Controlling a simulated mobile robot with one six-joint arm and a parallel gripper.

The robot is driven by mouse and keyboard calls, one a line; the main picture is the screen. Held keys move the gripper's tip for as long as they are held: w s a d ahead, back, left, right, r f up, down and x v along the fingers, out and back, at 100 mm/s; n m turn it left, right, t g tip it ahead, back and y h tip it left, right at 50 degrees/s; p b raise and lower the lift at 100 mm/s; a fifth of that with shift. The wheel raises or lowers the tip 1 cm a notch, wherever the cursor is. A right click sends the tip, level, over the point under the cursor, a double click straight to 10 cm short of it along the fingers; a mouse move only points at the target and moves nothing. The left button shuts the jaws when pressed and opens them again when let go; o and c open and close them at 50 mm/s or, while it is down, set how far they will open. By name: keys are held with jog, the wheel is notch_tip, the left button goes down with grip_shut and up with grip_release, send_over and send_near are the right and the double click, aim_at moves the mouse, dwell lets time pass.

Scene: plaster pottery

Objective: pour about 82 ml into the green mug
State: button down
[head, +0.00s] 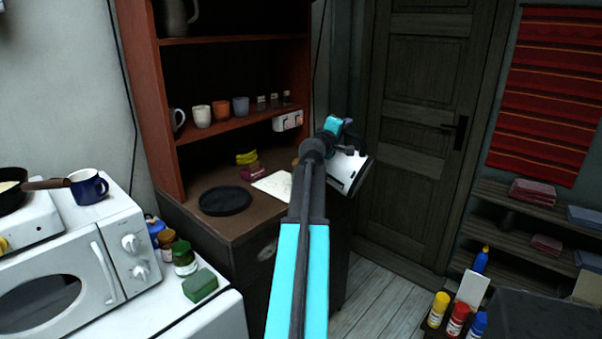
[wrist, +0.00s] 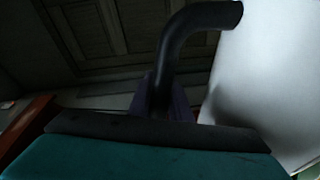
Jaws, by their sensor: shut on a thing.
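My gripper (wrist: 172,108) is shut on the black curved handle (wrist: 180,45) of a white vessel (wrist: 262,85) in the wrist view. In the head view the white vessel (head: 347,168) with dark edges is held beyond the end of my arm, right of the counter. It looks tilted there. Its mouth and contents cannot be made out. I see no mug that is clearly green. Several mugs stand on the cabinet shelf: a grey one (head: 177,119), a cream one (head: 202,117), an orange one (head: 221,110) and a blue-grey one (head: 240,105).
A dark round plate (head: 225,201) and a pale sheet (head: 273,186) lie on the wooden counter. A dark blue mug (head: 88,186) stands on the white microwave (head: 75,265). A green jar (head: 184,260) and a green block (head: 200,285) are in front. A closed door (head: 415,120) is behind my arm.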

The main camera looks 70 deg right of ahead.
jog(key=shift+n, duration=0.9)
jog(key=shift+w+d+r+p, duration=0.15)
jog(key=shift+w+r, duration=0.2)
jog(key=shift+w, duration=0.35)
jog(key=shift+w+r+p, duration=0.2)
jog(key=shift+w+r, duration=0.15)
jog(key=shift+w, duration=0.4)
jog(key=shift+w+d+r+p, duration=0.15)
jog(key=shift+w+r, duration=0.2)
jog(key=shift+w, duration=0.5)
jog(key=shift+w+r+n, duration=0.2)
jog(key=shift+w+n, duration=0.15)
jog(key=shift+n, duration=0.05)
dwell(0.3)
jog(key=s, duration=0.1)
jog(key=s+f+m, duration=0.1)
jog(key=s, duration=0.1)
jog(key=s+f+m+b, duration=0.1)
jog(key=s, duration=0.1)
jog(key=shift+a+f, duration=0.1)
jog(key=shift+a, duration=0.25)
jog(key=shift+s+m, duration=0.25)
jog(key=shift+m, duration=0.05)
jog(key=shift+s+a+m+b, duration=0.1)
jog(key=shift+s+m+b, duration=0.8)
jog(key=shift+s, duration=0.45)
dwell(1.0)
